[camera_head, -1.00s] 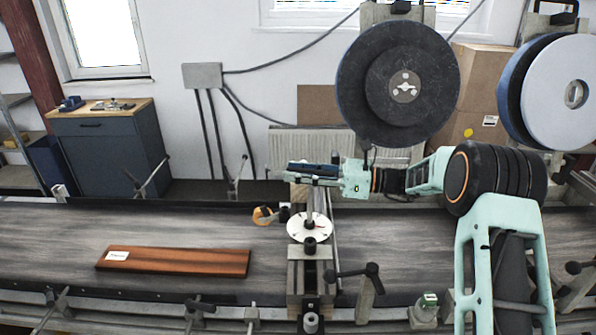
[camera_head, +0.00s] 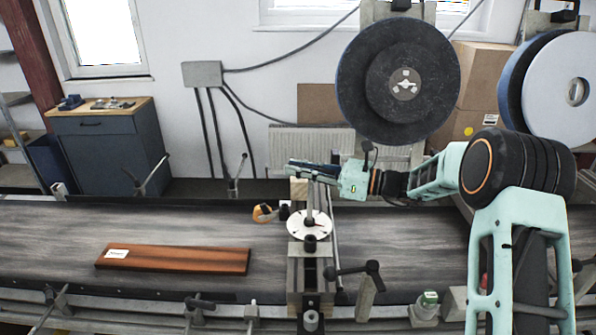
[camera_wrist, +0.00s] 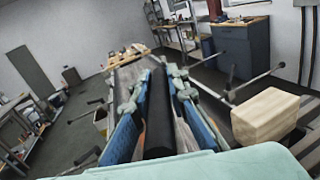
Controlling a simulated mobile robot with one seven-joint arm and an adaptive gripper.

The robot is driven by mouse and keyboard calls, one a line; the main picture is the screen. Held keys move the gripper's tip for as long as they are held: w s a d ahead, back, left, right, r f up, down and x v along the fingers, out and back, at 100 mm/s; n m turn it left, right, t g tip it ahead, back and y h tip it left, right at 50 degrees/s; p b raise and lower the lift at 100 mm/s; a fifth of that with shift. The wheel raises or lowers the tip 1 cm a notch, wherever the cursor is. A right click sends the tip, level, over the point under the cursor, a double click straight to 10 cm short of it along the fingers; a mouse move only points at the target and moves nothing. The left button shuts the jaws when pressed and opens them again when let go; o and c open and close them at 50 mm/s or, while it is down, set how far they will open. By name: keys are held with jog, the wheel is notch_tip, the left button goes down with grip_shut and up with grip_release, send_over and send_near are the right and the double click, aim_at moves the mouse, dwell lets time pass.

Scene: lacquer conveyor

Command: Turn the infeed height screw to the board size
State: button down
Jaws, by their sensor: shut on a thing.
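The infeed height screw shows in the head view as a white round dial (camera_head: 310,226) with marks on its face, and an upright post (camera_head: 309,200) rising from it. The dial reading is too small to make out. My gripper (camera_head: 300,166) is above the dial, at the top of this post, reaching in from the right. In the wrist view its blue fingers (camera_wrist: 150,95) are shut on a dark cylindrical handle (camera_wrist: 159,118). The board (camera_head: 175,260) is reddish brown, with a white label, and lies flat on the conveyor left of the screw.
The grey conveyor belt (camera_head: 60,235) runs across the view. A pale wooden block (camera_wrist: 265,116) is beside my gripper. An orange tape-like item (camera_head: 263,213) sits left of the dial. Black clamp levers (camera_head: 368,272) stand at the front. A large dark disc (camera_head: 398,85) hangs behind my arm.

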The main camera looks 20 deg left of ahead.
jog(key=m+t+b, duration=0.1)
jog(key=t, duration=0.1)
jog(key=m+t+h+b, duration=0.1)
jog(key=m+t, duration=0.1)
jog(key=shift+w+d+f+t+b, duration=0.1)
jog(key=shift+w+f+t+b, duration=0.05)
jog(key=shift+w+t+b, duration=0.25)
jog(key=shift+w+m+t+h+b, duration=0.15)
jog(key=shift+m+t+h+b, duration=0.15)
jog(key=shift+m+t+b, duration=0.4)
jog(key=shift+w+d+r+t, duration=0.1)
jog(key=shift+r+t, duration=0.1)
jog(key=shift+t, duration=0.1)
jog(key=c, duration=1.9)
grip_release()
jog(key=v, duration=1.2)
jog(key=shift+r, duration=0.1)
